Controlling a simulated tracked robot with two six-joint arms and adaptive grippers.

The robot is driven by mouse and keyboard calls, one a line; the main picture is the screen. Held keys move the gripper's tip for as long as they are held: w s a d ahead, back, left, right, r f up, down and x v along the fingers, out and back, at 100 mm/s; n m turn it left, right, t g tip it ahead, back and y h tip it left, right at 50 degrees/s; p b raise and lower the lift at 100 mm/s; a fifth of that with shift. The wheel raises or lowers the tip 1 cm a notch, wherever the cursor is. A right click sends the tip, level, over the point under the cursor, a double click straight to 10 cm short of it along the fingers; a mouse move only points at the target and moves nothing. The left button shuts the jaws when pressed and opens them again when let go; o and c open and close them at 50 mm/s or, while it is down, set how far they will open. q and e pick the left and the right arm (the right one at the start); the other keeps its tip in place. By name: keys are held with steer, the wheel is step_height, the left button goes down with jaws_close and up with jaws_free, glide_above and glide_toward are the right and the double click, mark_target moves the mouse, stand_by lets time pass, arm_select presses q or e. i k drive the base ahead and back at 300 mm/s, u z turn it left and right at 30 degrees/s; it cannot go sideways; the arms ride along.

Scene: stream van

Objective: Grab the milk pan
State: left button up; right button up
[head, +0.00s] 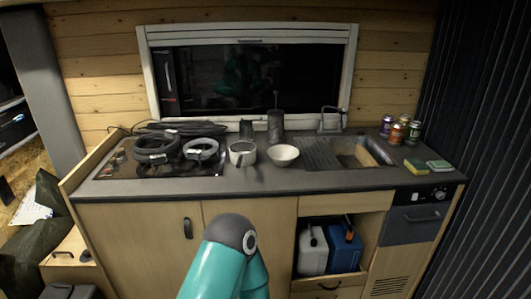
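A small light-rimmed pan (242,153), which looks like the milk pan, stands on the grey counter just right of the hob. A short dark part at its front looks like a handle, but it is too small to be sure. A white bowl (284,155) stands close to its right. Neither of my grippers is in view. One teal arm link of mine with a grey joint shows at the bottom centre, below and in front of the counter edge, and nothing touches the pan.
Dark ring-shaped items (156,150) crowd the hob (120,166). Dark canisters (275,127) stand behind the bowl. The counter's front strip (260,184) is clear.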

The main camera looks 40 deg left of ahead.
mark_target(240, 160)
steer(key=u, duration=0.25)
steer(key=i, duration=1.1)
steer(key=u, duration=0.7)
